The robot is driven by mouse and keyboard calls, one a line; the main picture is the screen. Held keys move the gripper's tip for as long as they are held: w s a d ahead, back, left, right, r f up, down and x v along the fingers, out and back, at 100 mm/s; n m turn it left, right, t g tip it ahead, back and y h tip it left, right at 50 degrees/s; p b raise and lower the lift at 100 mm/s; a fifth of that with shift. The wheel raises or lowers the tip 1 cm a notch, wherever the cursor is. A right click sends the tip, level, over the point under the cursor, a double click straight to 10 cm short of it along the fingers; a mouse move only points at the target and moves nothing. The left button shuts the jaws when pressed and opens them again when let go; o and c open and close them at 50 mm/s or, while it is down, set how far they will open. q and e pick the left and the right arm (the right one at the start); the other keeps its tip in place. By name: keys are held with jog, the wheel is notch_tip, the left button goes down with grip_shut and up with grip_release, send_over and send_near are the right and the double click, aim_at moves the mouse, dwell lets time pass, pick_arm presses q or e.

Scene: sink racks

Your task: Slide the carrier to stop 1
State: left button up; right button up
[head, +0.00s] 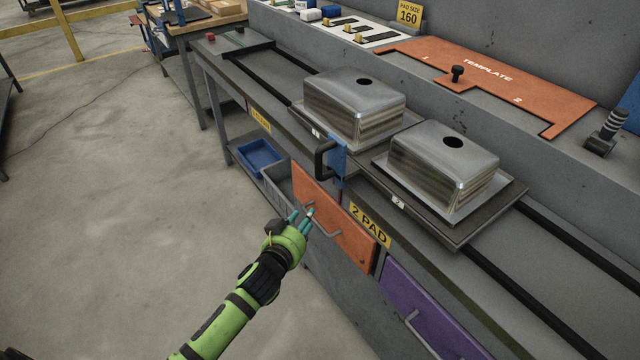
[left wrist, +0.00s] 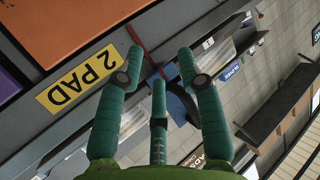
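The carrier is a dark plate (head: 462,236) on two black rails, bearing two upturned steel sinks: one farther left (head: 352,105) and one nearer right (head: 443,165). A blue bracket (head: 338,160) with a black handle (head: 321,160) stands at its front edge between the sinks. The bracket also shows, partly hidden by fingers, in the left wrist view (left wrist: 180,105). My left gripper (head: 305,215), green with teal fingers, is below and in front of the handle, apart from it. Its fingers (left wrist: 158,65) are spread with nothing between them. My right gripper is not in view.
A yellow "2 PAD" label (head: 370,226) is on the bench front; another yellow label (head: 260,120) is farther left. Below are an orange drawer (head: 335,222) and a purple drawer (head: 428,315). The rails (head: 268,80) are bare left of the carrier. An orange template (head: 490,75) lies behind.

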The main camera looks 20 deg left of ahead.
aim_at(320, 167)
pick_arm(q)
notch_tip(320, 167, up, 11)
jog(key=w+d+t+b, duration=0.1)
jog(key=d+t+b, duration=0.1)
jog(key=t, duration=0.1)
jog(key=w+p, duration=0.1)
jog(key=w, duration=0.5)
jog(key=shift+r, duration=0.1)
jog(key=shift+w, duration=0.5)
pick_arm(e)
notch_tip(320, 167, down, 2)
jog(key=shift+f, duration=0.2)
pick_arm(q)
grip_shut()
